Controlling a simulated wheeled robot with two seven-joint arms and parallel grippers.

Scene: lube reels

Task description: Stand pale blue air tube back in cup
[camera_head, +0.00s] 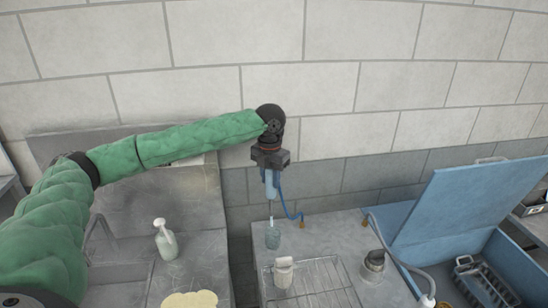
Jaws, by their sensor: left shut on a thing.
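My left arm, in a green sleeve, reaches in from the left. My left gripper (270,168) points down and is shut on the pale blue air tube (271,184). The tube hangs upright with its thin tip downward. A small translucent teal cup (273,238) stands on the grey counter straight below the tube. The tip appears at or just above the cup's rim; I cannot tell whether it is inside. A blue hose (286,205) curves from the tube down to the counter. My right gripper is not in view.
A wire rack (325,278) with a white container (284,272) lies in front of the cup. A dark-topped jar (373,264) and a pale hose (392,254) are to the right, beside an open blue lid (465,210).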

